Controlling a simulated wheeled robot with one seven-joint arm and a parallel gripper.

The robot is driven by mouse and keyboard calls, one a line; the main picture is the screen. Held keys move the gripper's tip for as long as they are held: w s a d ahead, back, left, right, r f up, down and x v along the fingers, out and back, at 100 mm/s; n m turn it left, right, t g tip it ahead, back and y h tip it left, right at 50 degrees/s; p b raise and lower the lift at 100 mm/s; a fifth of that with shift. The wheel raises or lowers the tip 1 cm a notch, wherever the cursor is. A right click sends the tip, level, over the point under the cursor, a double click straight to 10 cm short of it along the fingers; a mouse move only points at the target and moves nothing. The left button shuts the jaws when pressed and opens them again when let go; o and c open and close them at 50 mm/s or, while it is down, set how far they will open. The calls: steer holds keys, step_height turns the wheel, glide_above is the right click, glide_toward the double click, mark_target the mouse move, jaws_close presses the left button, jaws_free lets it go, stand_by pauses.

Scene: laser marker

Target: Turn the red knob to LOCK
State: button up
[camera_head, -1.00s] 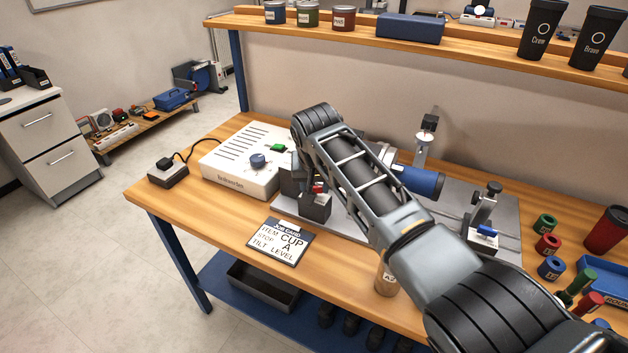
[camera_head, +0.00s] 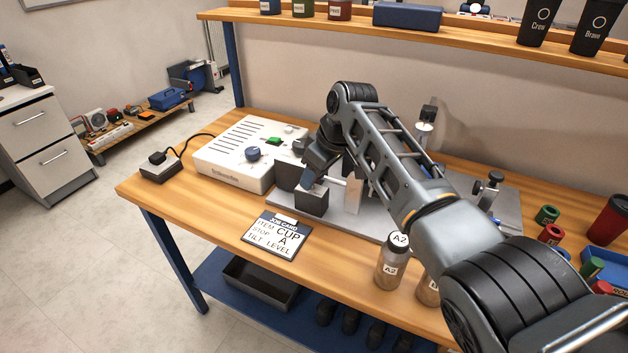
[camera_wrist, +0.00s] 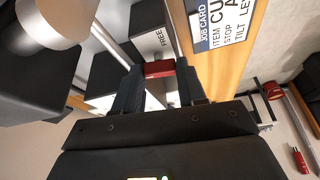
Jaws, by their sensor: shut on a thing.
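The red knob (camera_wrist: 158,69) shows in the wrist view between my two fingertips, on a light surface with the word FREE printed beside it. My gripper (camera_wrist: 159,78) is shut on the knob. In the head view my gripper (camera_head: 308,181) reaches down to the dark blocks (camera_head: 311,200) at the left end of the grey metal plate (camera_head: 371,220). The knob is hidden there by my gripper. The LOCK mark cannot be made out in either view.
A white box with a blue dial (camera_head: 237,152) stands left of my gripper. A job card (camera_head: 275,236) lies in front. Bottle A2 (camera_head: 392,265) stands near the front edge. A silver cylinder (camera_wrist: 52,20) is close to my gripper in the wrist view.

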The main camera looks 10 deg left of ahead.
steer(key=shift+w+n+g+b, duration=0.1)
steer(key=shift+n+g+b, duration=0.3)
steer(key=shift+n+b, duration=0.45)
steer(key=shift+r, duration=0.1)
